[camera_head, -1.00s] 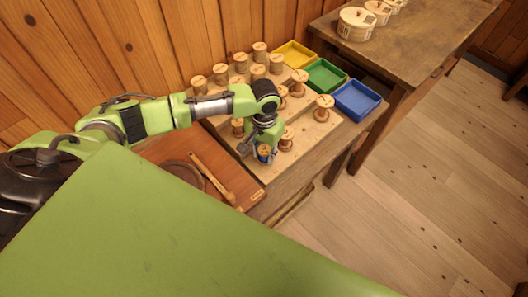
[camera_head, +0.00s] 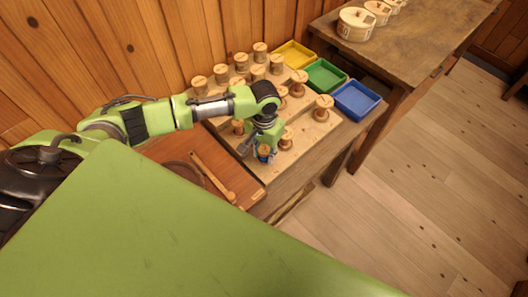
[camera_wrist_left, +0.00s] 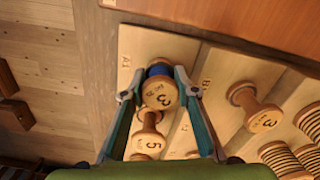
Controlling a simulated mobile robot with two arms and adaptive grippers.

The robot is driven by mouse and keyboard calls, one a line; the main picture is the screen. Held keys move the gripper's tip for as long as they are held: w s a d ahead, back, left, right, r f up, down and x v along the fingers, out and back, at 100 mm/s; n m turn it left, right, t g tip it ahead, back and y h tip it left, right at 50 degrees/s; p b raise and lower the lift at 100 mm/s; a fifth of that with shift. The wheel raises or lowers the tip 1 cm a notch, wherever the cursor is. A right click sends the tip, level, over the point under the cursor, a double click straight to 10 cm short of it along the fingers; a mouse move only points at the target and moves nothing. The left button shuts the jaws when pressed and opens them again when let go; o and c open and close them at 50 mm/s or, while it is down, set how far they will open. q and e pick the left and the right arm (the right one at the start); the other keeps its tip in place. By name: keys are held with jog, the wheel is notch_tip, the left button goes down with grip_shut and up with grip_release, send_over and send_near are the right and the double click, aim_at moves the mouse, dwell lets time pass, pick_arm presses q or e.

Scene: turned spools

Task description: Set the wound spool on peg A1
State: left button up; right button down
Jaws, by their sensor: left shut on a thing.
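The wound spool, with blue thread and a 3 on its wooden end, is between the fingers of my left gripper (camera_head: 263,155). It shows best in the left wrist view (camera_wrist_left: 160,90), with the fingertips on both sides of it. My left gripper is shut on it over the front corner of the pale peg board (camera_head: 313,139). The printed label A1 (camera_wrist_left: 125,61) is beside the spool in the wrist view. Peg A1 is hidden, and I cannot tell whether the spool is around it or above it. My right gripper is not in view.
A bare spool marked 5 (camera_wrist_left: 148,143) stands close by the held spool, and another marked 3 (camera_wrist_left: 262,118) stands to the right. Several spools stand on the board's back tiers. Yellow (camera_head: 294,53), green (camera_head: 325,74) and blue (camera_head: 357,99) trays lie beyond the board.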

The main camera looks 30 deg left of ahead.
aim_at(264, 150)
pick_arm(q)
jog(key=shift+f, duration=0.55)
jog(key=o, duration=0.7)
jog(key=shift+c, duration=0.2)
notch_tip(264, 150, up, 9)
jog(key=p, duration=0.9)
jog(key=shift+f, duration=0.1)
jog(key=shift+r, duration=1.1)
